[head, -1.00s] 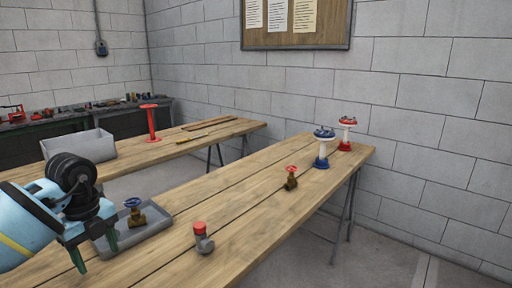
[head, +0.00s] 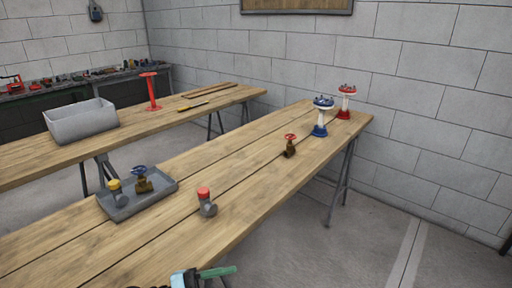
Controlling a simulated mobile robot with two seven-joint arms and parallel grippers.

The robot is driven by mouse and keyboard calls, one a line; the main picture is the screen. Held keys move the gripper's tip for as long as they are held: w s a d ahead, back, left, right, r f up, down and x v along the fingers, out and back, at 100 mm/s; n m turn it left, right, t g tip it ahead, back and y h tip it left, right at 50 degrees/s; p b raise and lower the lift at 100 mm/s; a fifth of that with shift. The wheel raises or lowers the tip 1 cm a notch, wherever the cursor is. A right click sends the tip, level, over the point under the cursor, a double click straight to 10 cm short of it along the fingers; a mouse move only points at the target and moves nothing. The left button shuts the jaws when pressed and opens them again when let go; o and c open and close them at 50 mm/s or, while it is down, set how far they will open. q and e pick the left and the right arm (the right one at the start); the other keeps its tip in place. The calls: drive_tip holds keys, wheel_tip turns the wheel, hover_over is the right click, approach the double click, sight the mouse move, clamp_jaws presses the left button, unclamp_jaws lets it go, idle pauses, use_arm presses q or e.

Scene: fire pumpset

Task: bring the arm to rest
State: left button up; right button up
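Only a small part of my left gripper (head: 212,275) shows at the bottom edge, in front of the near bench. I see its light blue body and a green finger pointing right; the rest is cut off, so its opening cannot be told. Nothing is seen held in the visible part. My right gripper is not in view.
The near wooden bench (head: 240,165) bears a grey tray (head: 160,196) with a blue-wheeled valve (head: 142,180) and a yellow-topped fitting (head: 116,193). A red-capped fitting (head: 206,203), red-wheeled valve (head: 289,146), blue hydrant (head: 321,117) and red hydrant (head: 345,102) stand farther right.

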use_arm(q)
drive_tip(key=s+a+f+n+t+y+p, duration=0.2)
drive_tip(key=s+a+f+n+t+y, duration=1)
drive_tip(key=n, duration=0.8)
drive_tip(key=s+a+f+n+g+y+p, duration=0.1)
drive_tip(key=s+f+g+y, duration=0.3)
drive_tip(key=s, duration=1)
wheel_tip(320, 180, down, 6)
drive_tip(key=a+n+g, duration=0.1)
drive_tip(key=g, duration=0.2)
drive_tip(key=shift+r+n+y, duration=0.15)
drive_tip(key=shift+n+y, duration=0.15)
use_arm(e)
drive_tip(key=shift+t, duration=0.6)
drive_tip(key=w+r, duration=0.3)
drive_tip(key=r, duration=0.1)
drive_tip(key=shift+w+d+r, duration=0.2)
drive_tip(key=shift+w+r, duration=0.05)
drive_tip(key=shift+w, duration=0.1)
use_arm(q)
drive_tip(key=shift+a, duration=0.1)
